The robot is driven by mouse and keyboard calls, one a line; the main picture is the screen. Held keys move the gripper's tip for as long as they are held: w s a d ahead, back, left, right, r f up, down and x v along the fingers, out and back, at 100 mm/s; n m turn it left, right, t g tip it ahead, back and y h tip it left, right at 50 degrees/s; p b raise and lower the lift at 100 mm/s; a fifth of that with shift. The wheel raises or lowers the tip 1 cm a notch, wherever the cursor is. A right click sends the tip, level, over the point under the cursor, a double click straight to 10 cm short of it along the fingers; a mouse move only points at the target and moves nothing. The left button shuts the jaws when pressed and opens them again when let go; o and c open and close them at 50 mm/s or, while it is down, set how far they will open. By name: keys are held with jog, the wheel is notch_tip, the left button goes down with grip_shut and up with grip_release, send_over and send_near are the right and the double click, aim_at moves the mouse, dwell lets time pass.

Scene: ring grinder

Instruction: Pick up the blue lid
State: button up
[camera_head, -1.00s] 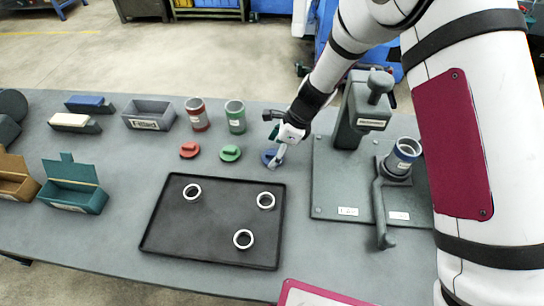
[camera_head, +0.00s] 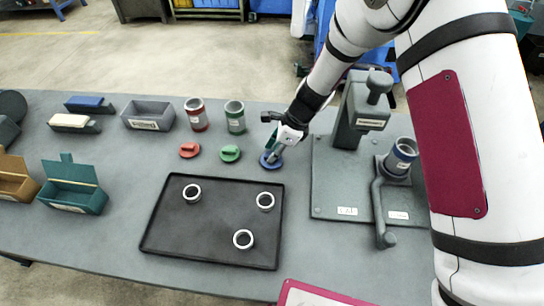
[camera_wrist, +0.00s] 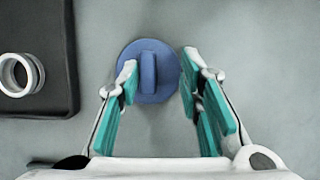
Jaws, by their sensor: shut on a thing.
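The blue lid (camera_head: 268,163) is a round disc with a raised bar handle. It is at table height, just beyond the back right corner of the black tray. My gripper (camera_head: 273,157) is low over it and hides part of it. In the wrist view, the blue lid (camera_wrist: 150,88) is between the teal-padded fingers of my gripper (camera_wrist: 158,75). The left finger overlaps the disc and the right finger is by its right edge. My gripper is shut on the lid; the exact contact with the handle is hard to see.
A green lid (camera_head: 230,154) and a red lid (camera_head: 189,150) lie to the left. A green cup (camera_head: 235,117) and a red cup (camera_head: 197,115) stand behind them. The black tray (camera_head: 215,240) holds three rings. The grinder's base plate (camera_head: 335,190) is close on the right.

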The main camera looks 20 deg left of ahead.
jog(key=shift+s+f, duration=0.15)
jog(key=shift+s, duration=0.15)
